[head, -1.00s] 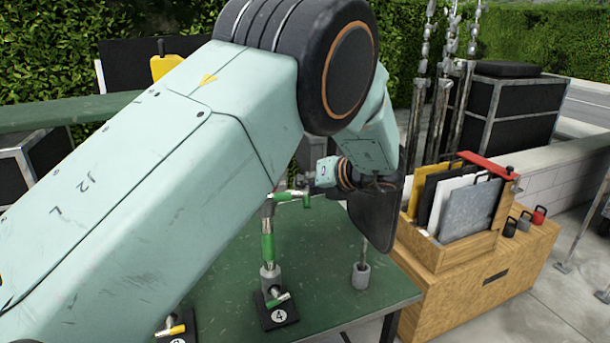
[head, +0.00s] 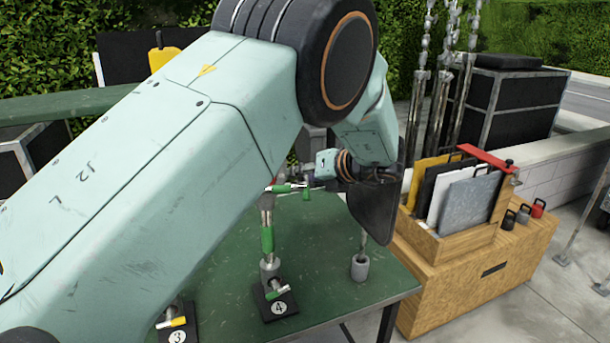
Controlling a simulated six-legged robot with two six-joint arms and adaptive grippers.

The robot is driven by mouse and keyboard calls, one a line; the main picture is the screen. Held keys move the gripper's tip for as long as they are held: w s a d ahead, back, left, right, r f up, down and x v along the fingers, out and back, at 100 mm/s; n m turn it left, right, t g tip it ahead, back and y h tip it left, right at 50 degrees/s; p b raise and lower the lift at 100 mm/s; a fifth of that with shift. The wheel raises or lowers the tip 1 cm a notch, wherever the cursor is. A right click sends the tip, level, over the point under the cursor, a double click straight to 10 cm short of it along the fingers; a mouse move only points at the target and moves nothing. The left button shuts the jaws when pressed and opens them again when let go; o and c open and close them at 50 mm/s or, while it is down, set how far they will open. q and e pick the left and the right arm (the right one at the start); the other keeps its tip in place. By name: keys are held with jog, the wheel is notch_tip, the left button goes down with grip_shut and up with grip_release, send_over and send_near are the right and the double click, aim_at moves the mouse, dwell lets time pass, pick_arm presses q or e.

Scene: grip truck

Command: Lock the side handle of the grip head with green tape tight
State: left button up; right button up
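The grip stand marked 4 (head: 280,307) stands on the green table, with green tape on its upright post (head: 267,240). The grip head (head: 268,198) is at the top of the post. My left arm reaches over from the left and bends down to the right of the head. My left gripper (head: 313,184) is small and dark, close to the side handle. Whether it touches the handle and whether its fingers are closed cannot be made out. My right gripper is not in view.
Stand 3 (head: 178,336) with yellow tape is at the lower left. A wooden box (head: 470,265) with panels stands right of the green table (head: 325,290).

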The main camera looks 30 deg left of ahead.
pick_arm(q)
jog(key=shift+r, duration=0.1)
notch_tip(320, 180, up, 10)
jog(key=shift+f, duration=0.1)
dwell(0.3)
